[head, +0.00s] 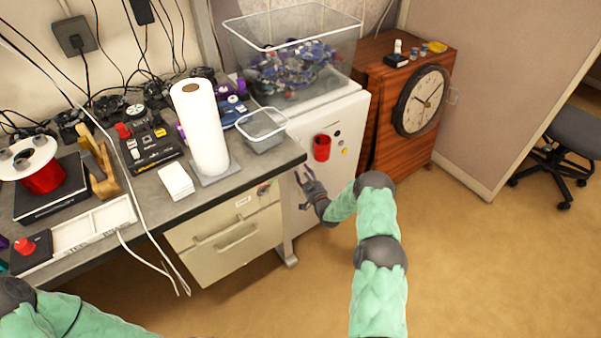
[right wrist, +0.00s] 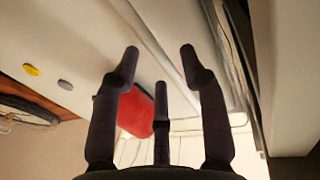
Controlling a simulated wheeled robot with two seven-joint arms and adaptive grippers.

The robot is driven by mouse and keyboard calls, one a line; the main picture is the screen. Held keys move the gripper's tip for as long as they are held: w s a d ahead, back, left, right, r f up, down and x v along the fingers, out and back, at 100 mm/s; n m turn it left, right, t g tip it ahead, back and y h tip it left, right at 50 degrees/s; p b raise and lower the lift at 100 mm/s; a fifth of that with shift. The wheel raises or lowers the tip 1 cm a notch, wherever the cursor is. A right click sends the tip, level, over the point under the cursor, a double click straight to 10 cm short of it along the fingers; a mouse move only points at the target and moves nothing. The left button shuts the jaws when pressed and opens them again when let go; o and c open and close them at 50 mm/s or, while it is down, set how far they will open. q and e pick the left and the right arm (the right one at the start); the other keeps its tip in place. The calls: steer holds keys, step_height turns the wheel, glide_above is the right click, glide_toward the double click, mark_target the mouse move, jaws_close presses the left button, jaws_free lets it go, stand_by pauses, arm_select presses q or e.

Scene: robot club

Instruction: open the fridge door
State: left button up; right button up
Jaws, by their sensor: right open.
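The fridge (head: 353,112) is a white cabinet standing between the workbench and a wooden cabinet. Its door appears shut, and no handle can be made out. A red cup-like holder (head: 322,148) and several small round magnets are on the door; the red holder also shows in the right wrist view (right wrist: 136,112). My right gripper (head: 304,178) is open and empty, low in front of the fridge near the bench's right corner. In the right wrist view its spread fingers (right wrist: 160,62) point at the white fridge surface; contact cannot be told. My left gripper is out of view.
The workbench (head: 228,181), with drawers (head: 228,235), borders the fridge on the left. A clear bin (head: 300,55) of parts sits on top. The wooden cabinet (head: 385,110) with a clock (head: 422,101) stands right. The floor (head: 480,255) in front is clear.

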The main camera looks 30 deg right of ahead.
steer(key=shift+w+d+b, duration=0.2)
steer(key=shift+w+b, duration=0.15)
steer(key=shift+w, duration=1.1)
jaws_close()
steer(key=shift+s, duration=0.1)
